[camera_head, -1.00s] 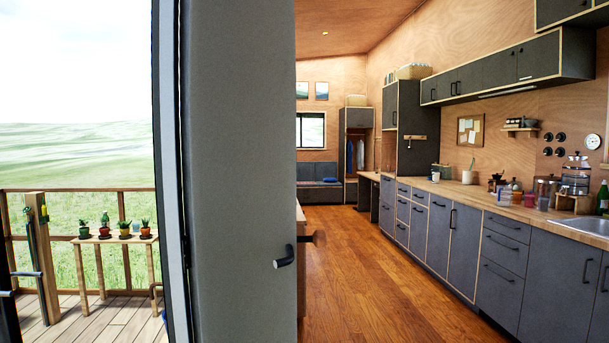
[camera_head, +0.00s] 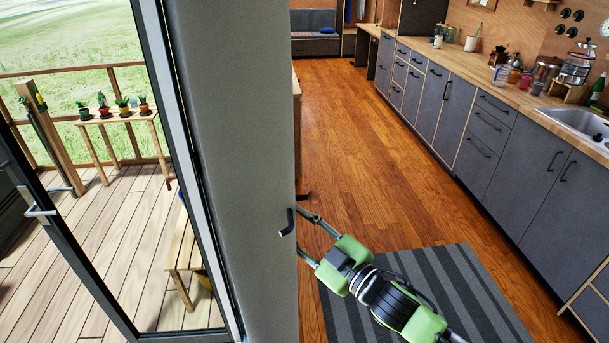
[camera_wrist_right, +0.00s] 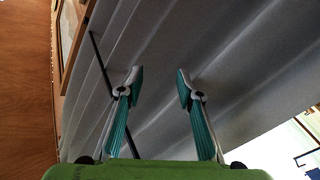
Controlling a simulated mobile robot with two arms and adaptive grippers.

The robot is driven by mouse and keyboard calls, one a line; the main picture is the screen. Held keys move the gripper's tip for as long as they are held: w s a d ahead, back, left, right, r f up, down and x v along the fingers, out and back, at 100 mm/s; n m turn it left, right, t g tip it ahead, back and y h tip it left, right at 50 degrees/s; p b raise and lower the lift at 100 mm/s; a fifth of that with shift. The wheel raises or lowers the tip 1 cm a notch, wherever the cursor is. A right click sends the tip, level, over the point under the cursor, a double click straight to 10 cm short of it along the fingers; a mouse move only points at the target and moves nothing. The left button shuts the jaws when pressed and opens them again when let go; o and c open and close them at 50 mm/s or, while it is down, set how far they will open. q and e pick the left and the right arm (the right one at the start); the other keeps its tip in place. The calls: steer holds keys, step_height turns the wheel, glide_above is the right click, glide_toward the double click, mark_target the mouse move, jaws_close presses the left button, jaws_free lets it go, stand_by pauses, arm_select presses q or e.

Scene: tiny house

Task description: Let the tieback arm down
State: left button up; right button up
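In the right wrist view the grey surface (camera_wrist_right: 230,60) hangs in folds like a curtain. A thin dark bar (camera_wrist_right: 101,62) crosses it, left of the fingers; I cannot tell whether it is the same arm. My left gripper is not in view.
A glass door (camera_head: 150,200) with a metal handle (camera_head: 40,211) stands at left, with a deck and a plant bench (camera_head: 120,116) beyond. Dark kitchen cabinets (camera_head: 500,160) line the right. A striped rug (camera_head: 450,290) lies on the open wooden floor.

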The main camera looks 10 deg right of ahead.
step_height(320, 180, up, 5)
steer(key=n+g+y, duration=0.2)
steer(key=n+y, duration=0.3)
steer(key=n, duration=0.1)
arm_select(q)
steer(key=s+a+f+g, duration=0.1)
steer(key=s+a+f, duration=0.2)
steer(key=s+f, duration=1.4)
arm_select(e)
steer(key=n+g+y, duration=0.2)
steer(key=n+g, duration=1)
steer(key=g, duration=0.1)
glide_toward(305, 198)
steer(key=a+p, duration=0.3)
steer(key=a, duration=0.1)
steer(key=a+p, duration=0.3)
steer(key=a, duration=0.2)
steer(key=shift+w+f, duration=0.1)
steer(key=shift+w, duration=0.15)
steer(key=shift+a+f+p, duration=0.15)
steer(key=shift+a+p, duration=0.2)
steer(key=shift+a, duration=0.15)
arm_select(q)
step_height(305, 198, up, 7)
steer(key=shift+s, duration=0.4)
arm_select(e)
jaws_close()
